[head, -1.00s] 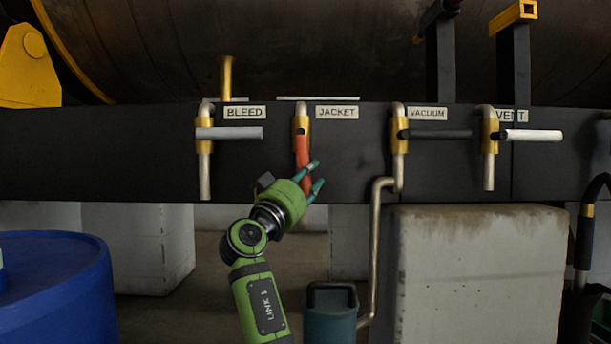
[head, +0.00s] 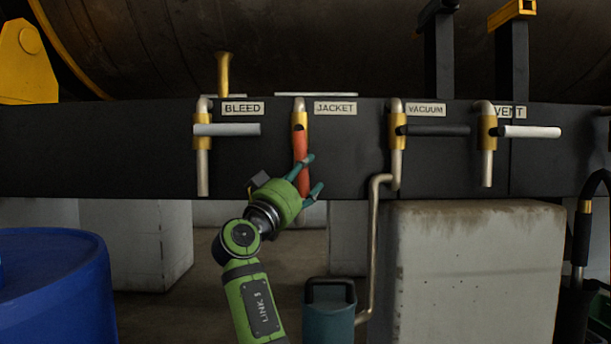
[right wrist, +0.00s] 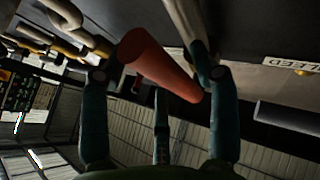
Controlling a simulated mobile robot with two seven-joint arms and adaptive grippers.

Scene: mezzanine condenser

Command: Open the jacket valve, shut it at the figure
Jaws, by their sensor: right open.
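The jacket valve has a red-orange lever (head: 301,162) that hangs straight down along its pipe, left of the JACKET label (head: 335,108). My right gripper (head: 312,177) is open at the lower end of this lever. In the right wrist view the red lever (right wrist: 160,65) lies ahead between the spread teal fingers (right wrist: 158,95), and I cannot tell whether any finger touches it. A dark screen panel (right wrist: 18,92) shows at the far left of the wrist view, too small to read. My left gripper is not in view.
The bleed lever (head: 228,130), vacuum lever (head: 438,131) and vent lever (head: 530,132) stick out sideways. A bent pipe (head: 375,240) runs down beside a concrete block (head: 478,275). A teal can (head: 330,305) and a blue drum (head: 50,290) stand below.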

